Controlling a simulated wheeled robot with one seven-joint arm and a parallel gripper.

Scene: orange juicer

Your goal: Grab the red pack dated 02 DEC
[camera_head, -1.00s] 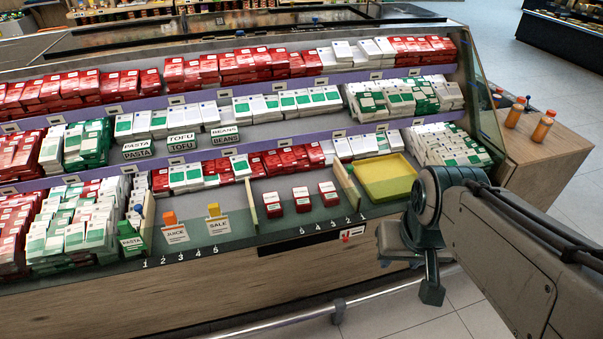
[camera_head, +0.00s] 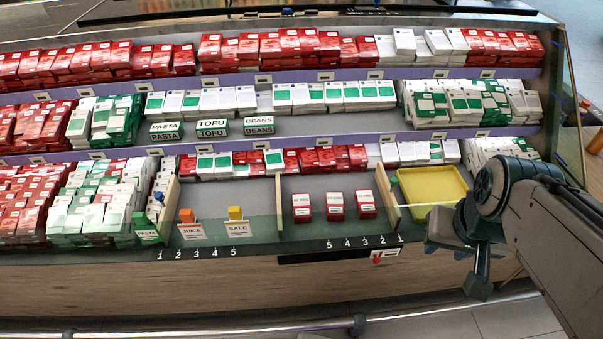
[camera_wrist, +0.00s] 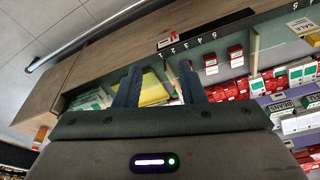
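Three small red packs with white labelled tops stand in a row in the front compartment of the case: a left one (camera_head: 302,208), a middle one (camera_head: 336,206) and a right one (camera_head: 366,205). Their dates are too small to read, so I cannot tell which is 02 DEC. My gripper (camera_wrist: 160,85) is empty, with its two fingers apart in the wrist view. In the head view it hangs at the front right of the case, right of the packs and apart from them. Red packs also show beyond the fingers in the wrist view (camera_wrist: 210,62).
A yellow tray (camera_head: 432,188) lies right of the packs, behind a low divider (camera_head: 387,195). A glass front edge runs before the compartments. JUICE (camera_head: 192,231) and SALE (camera_head: 238,229) signs stand left. Shelves behind hold many red and green-white packs.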

